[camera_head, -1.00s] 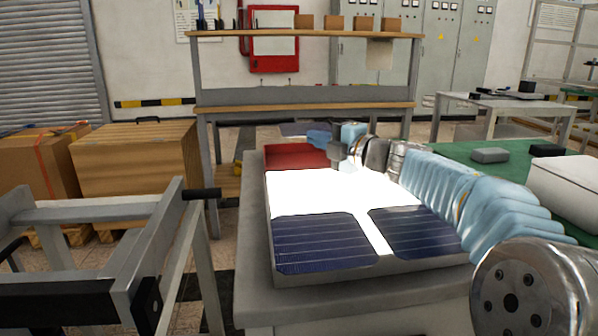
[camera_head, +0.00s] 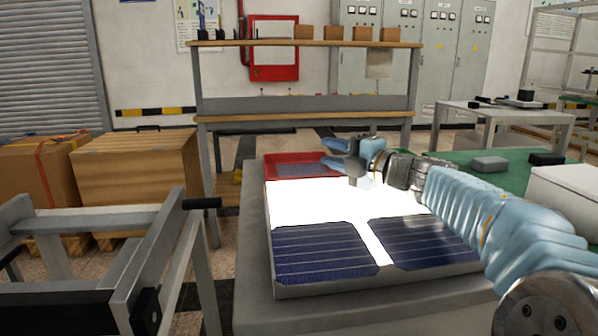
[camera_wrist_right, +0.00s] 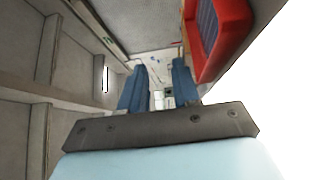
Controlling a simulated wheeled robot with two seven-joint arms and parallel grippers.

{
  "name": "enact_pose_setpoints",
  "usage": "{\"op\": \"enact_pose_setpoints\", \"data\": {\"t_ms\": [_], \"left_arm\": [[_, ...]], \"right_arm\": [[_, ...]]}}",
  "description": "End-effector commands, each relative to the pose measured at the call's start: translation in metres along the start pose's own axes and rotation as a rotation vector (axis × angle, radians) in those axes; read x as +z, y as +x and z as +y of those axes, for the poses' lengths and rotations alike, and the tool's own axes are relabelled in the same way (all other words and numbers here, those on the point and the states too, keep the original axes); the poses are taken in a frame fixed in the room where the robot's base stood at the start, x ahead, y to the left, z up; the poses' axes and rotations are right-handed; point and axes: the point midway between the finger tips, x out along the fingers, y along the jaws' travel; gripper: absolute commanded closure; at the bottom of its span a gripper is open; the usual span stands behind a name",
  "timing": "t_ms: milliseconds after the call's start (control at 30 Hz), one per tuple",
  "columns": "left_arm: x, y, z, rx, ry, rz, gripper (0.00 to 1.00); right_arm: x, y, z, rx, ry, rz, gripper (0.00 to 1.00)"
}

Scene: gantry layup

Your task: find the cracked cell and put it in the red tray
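The red tray (camera_head: 271,168) sits at the far end of the bright light panel (camera_head: 325,202). A dark blue cell (camera_head: 315,170) lies in the tray; I cannot make out a crack on it. In the right wrist view the red tray (camera_wrist_right: 236,28) is at upper right with the cell (camera_wrist_right: 208,20) inside. Two blue cells, a left one (camera_head: 320,253) and a right one (camera_head: 428,243), lie on the near part of the panel. My right gripper (camera_head: 328,155) is open and empty beside the tray's right end, its fingers apart in the wrist view (camera_wrist_right: 158,88). My left gripper is out of view.
A grey frame stand (camera_head: 95,245) is at left. Wooden boxes (camera_head: 135,175) stand behind it. A shelved bench (camera_head: 300,118) stands at the back. A green table (camera_head: 515,165) with small boxes is at right.

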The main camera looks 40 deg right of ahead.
Motion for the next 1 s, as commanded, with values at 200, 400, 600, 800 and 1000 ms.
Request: {"op": "enact_pose_setpoints", "data": {"t_ms": [200, 400, 600, 800, 1000], "left_arm": [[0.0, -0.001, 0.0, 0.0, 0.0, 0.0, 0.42], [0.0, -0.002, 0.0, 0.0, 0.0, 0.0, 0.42], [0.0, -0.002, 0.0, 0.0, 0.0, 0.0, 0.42], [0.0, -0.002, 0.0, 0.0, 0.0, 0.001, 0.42], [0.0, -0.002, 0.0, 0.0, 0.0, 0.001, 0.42]], "right_arm": [[0.0, -0.055, 0.001, 0.003, -0.002, -0.002, 0.69], [-0.001, -0.087, 0.001, 0.001, -0.001, 0.0, 0.69], [-0.001, -0.096, 0.0, 0.001, 0.001, 0.002, 0.69], [-0.001, -0.096, 0.0, 0.001, 0.0, 0.002, 0.69], [0.0, -0.096, 0.0, 0.001, 0.0, 0.001, 0.69]]}}
